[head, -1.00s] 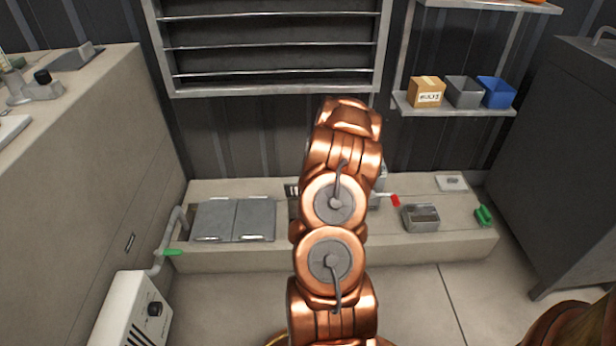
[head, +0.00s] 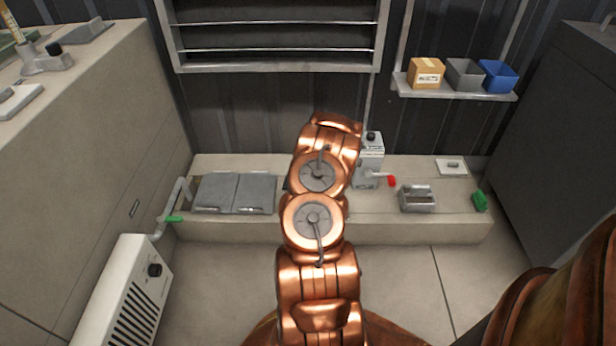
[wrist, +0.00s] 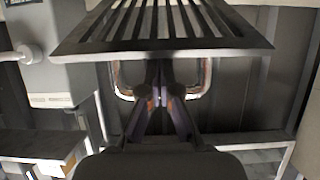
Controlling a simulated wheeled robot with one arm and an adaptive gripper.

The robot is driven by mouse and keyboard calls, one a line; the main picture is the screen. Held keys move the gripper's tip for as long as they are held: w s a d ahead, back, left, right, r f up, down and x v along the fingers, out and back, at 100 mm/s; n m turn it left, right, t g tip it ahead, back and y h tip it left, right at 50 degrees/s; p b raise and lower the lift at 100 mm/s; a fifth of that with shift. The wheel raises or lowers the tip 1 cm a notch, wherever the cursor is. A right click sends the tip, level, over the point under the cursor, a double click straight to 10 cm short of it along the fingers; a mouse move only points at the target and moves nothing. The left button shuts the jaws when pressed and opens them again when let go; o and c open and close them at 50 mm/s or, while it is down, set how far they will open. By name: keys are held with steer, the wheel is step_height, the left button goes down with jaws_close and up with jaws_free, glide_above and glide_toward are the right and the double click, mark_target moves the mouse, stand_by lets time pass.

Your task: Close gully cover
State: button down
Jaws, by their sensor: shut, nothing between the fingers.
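In the wrist view a dark slotted grate (wrist: 150,28), which looks like the gully cover, fills the top of the picture. A shiny metal loop handle (wrist: 121,84) extends from its edge. My gripper (wrist: 160,97) is shut and empty, its fingertips overlapping the middle of the handle. The fingers hide part of the loop, and I cannot tell whether they touch it. In the head view my arm hides the gripper and most of the grate, above the low concrete plinth (head: 330,228).
Two flat grey panels (head: 215,191) lie on the plinth's left. A pale pump unit (head: 369,165) with a red-tipped lever stands just right of my arm. A grey metal box (head: 417,198) is farther right. A green-handled pipe (head: 160,226) runs at the left.

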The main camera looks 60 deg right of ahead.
steer(key=a+f, duration=0.1)
steer(key=f, duration=0.1)
steer(key=s+a+f+p, duration=0.1)
steer(key=f, duration=0.2)
steer(key=s+a+f, duration=0.1)
steer(key=f, duration=0.1)
steer(key=shift+f+p, duration=0.4)
steer(key=shift+s+a+f, duration=0.1)
steer(key=shift+a+f, duration=0.05)
steer(key=shift+f, duration=0.55)
steer(key=shift+s+a+f, duration=0.1)
steer(key=shift+a+f, duration=0.05)
steer(key=shift+f, duration=0.55)
steer(key=shift+a+f, duration=0.15)
steer(key=shift+s+a+f, duration=0.1)
steer(key=shift+s+a, duration=0.05)
steer(key=shift+a, duration=0.05)
steer(key=s+a+f+p, duration=0.1)
steer(key=s+a, duration=0.4)
steer(key=a, duration=0.2)
steer(key=shift+f, duration=0.3)
steer(key=shift+w, duration=0.1)
